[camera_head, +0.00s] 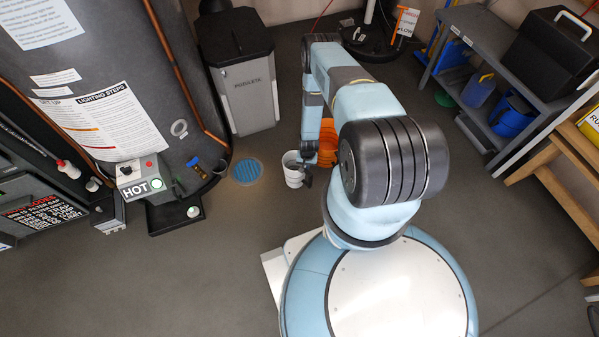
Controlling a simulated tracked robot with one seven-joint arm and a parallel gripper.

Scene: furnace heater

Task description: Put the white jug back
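The white jug (292,172) is in the middle of the picture, just left of my arm. It looks upright, with its open top facing up. My gripper (307,178) is a small dark shape at the jug's right side. It overlaps or touches the jug's right edge there. The fingers are too small and too hidden to tell whether they are closed on the jug. I cannot tell whether the jug rests on the floor or hangs above it.
An orange bucket (326,146) stands behind my arm, close to the jug. A blue floor drain (247,171) lies left of the jug. The heater tank (110,70) fills the left. A grey shelf (491,115) holds blue containers at right. The front-left floor is clear.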

